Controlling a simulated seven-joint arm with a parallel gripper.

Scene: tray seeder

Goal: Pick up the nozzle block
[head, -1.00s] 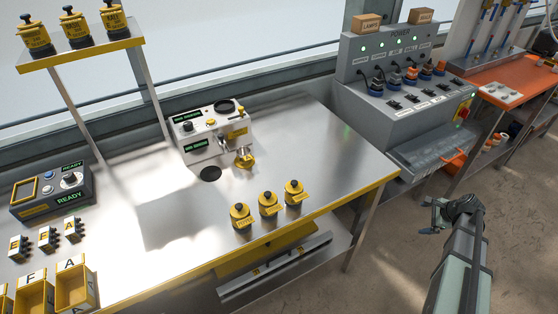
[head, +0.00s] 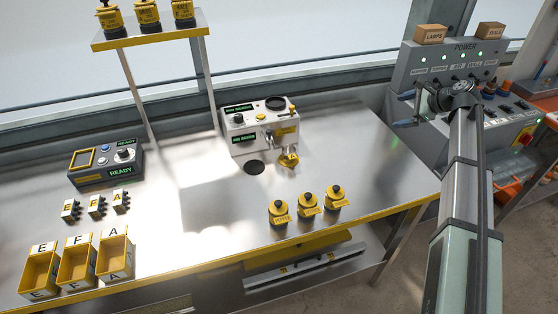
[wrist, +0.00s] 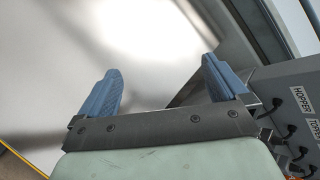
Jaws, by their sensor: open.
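Several small grey blocks lettered E, F and A stand in a row at the left of the steel bench in the head view. They look like nozzle blocks: the E block (head: 70,209), the F block (head: 96,205) and the A block (head: 120,200). My gripper (head: 408,110) is at the right, in front of the power panel, far from these blocks. In the wrist view my gripper (wrist: 161,66) has its two blue fingers wide apart with nothing between them. No lettered block shows in the wrist view.
A READY box (head: 106,165) stands behind the blocks, and lettered yellow bins (head: 78,270) in front. A white seeder unit (head: 260,128) and several yellow jars (head: 308,206) stand on the bench (head: 200,250). The power panel (head: 440,62) is behind my arm.

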